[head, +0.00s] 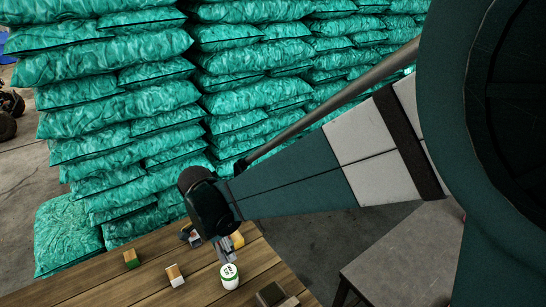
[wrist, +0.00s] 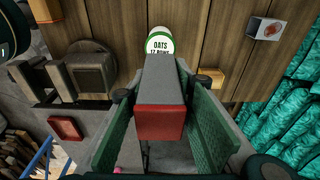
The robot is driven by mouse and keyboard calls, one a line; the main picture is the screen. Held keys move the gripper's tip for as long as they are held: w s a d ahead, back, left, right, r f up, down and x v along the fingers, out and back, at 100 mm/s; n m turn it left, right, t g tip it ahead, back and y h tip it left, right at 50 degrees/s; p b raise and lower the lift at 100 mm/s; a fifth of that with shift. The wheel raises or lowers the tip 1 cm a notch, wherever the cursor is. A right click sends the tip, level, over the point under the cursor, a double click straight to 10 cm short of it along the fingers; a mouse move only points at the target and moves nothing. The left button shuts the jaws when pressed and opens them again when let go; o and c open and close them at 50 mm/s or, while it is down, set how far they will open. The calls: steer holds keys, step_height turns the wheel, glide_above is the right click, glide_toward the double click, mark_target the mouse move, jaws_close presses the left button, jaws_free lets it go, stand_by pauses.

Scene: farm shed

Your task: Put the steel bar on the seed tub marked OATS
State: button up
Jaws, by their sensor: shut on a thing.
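The steel bar (wrist: 165,82) is a grey block with a red end face, seen between the green-padded fingers of my gripper (wrist: 167,98) in the wrist view. My gripper is shut on it. The seed tub marked OATS (wrist: 160,42) is white with a green rim and shows just beyond the bar's far end. In the head view the tub (head: 229,278) stands on the wooden table, and my gripper (head: 222,246) is close behind it. The bar is hard to make out there. The gap between bar and tub cannot be judged.
On the wooden table (head: 110,278) are a green-and-tan block (head: 131,259), a white-and-tan block (head: 175,275) and a dark block (head: 271,294). A yellow thing (head: 238,240) is beside my gripper. Teal sacks (head: 120,120) are stacked behind. A grey table (head: 405,260) stands right.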

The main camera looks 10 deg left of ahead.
steer(key=shift+f, duration=1.4)
steer(key=shift+f, duration=2.05)
steer(key=shift+f, duration=0.15)
steer(key=o, duration=1)
steer(key=shift+s+a+r, duration=0.2)
steer(key=shift+r, duration=1.85)
steer(key=shift+s+a+r, duration=0.25)
steer(key=shift+r, duration=1.75)
steer(key=shift+s+a+r, duration=0.2)
steer(key=shift+r, duration=1.85)
steer(key=shift+d, duration=0.1)
